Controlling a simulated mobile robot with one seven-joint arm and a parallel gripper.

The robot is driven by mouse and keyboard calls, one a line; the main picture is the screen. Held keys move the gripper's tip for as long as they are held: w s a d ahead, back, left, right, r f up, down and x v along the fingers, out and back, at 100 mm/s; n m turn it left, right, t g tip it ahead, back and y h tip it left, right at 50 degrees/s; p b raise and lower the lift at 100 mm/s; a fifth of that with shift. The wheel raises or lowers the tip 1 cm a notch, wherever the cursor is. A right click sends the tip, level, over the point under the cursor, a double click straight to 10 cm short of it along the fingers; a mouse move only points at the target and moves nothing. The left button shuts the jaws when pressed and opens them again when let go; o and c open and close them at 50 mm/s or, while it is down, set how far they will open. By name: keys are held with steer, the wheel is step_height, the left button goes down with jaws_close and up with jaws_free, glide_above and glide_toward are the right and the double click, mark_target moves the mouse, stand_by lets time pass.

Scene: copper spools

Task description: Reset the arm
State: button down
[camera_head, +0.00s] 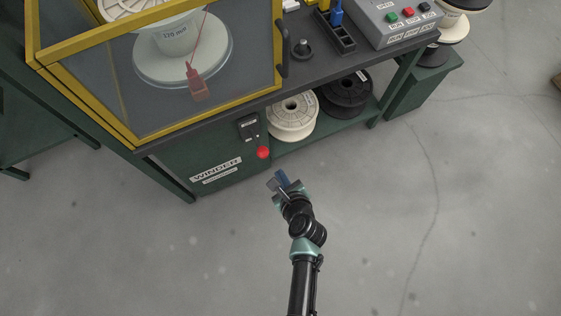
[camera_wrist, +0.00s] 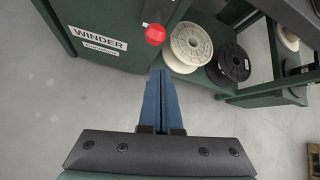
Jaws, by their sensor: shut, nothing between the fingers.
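My gripper (camera_head: 282,180) is in front of the dark green winder bench, over the grey floor and below the red knob in the head view. In the wrist view, the two blue fingers of my gripper (camera_wrist: 160,100) lie together, shut, with nothing between them. The fingers point toward the bench front and look apart from it. My black and teal arm reaches up from the bottom of the head view.
The winder bench (camera_head: 230,172) has a red knob (camera_head: 263,152), also in the wrist view (camera_wrist: 155,34). A white spool (camera_head: 275,128) and a black spool (camera_head: 345,103) sit on its lower shelf. A yellow-framed guard (camera_head: 85,105) stands above. Floor around my arm is clear.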

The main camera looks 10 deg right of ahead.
stand_by(0.4)
steer(key=w+r+n+t, duration=0.2)
steer(key=w+r+n, duration=0.2)
steer(key=r, duration=0.7)
steer(key=w+r+n+t+p, duration=0.1)
steer(key=w+r+n+t, duration=0.1)
steer(key=w+r+n, duration=0.2)
steer(key=w+r+n+t+p, duration=0.1)
steer(key=w+r+n, duration=0.4)
steer(key=r, duration=1.5)
steer(key=shift+w+d+t, duration=0.1)
steer(key=shift+w+t, duration=0.6)
steer(key=shift+w, duration=1.5)
step_height(320, 180, up, 25)
steer(key=s+a+n+t+p, duration=0.1)
steer(key=a+n+t+p, duration=0.1)
steer(key=n+t, duration=0.45)
steer(key=s+r+n+t, duration=0.1)
steer(key=s+r+n, duration=0.2)
steer(key=s+r, duration=0.2)
steer(key=s+a+r+n+t+h+p, duration=0.1)
steer(key=s+r+n, duration=0.3)
steer(key=r, duration=0.8)
steer(key=s+r+n+t, duration=0.3)
steer(key=s+r, duration=0.5)
steer(key=shift+a+r+h, duration=0.35)
steer(key=shift+r+h, duration=0.05)
